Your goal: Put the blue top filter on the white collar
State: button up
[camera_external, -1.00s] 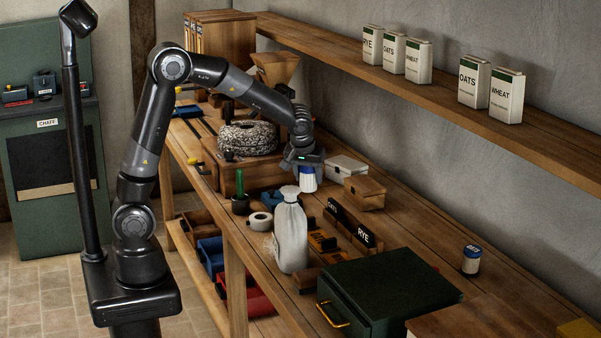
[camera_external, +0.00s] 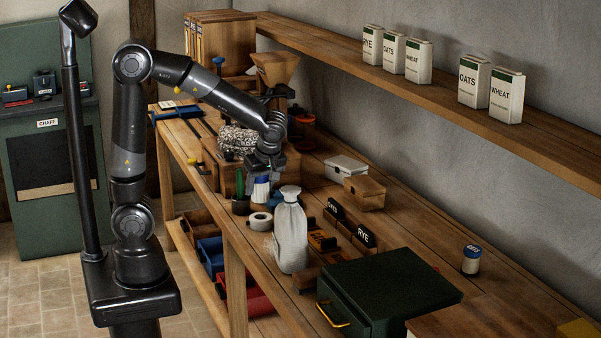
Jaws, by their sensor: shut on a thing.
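My gripper (camera_external: 264,168) points down over the bench and is shut on the blue top filter (camera_external: 261,189), a white ribbed piece with a blue top. The filter hangs upright, blue end up. A white ring (camera_external: 260,221), which looks like the white collar, lies below it, near the bench's front edge. The filter appears above and slightly behind the ring, with a gap between them in the picture. The exact height of the filter over the bench is hard to tell.
A white bottle-shaped bag (camera_external: 290,238) stands just right of the ring. A green-handled item in a dark pot (camera_external: 240,195) stands close on the left. A blue object (camera_external: 276,200) sits behind. A white box (camera_external: 346,167) and a wooden box (camera_external: 364,192) stand farther right.

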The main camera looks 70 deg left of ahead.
jog(key=w+a+f, duration=0.1)
jog(key=a+f, duration=0.1)
jog(key=a, duration=0.1)
jog(key=w+a+f, duration=0.1)
jog(key=a+f, duration=0.1)
jog(key=a, duration=0.1)
jog(key=w+a+f, duration=0.1)
jog(key=a+f, duration=0.1)
jog(key=a, duration=0.1)
jog(key=shift+w+a+f, duration=0.1)
jog(key=shift+w+a, duration=0.05)
jog(key=shift+a, duration=0.15)
jog(key=shift+f, duration=1.95)
jog(key=shift+f, duration=0.1)
jog(key=o, duration=1)
jog(key=shift+o, duration=0.2)
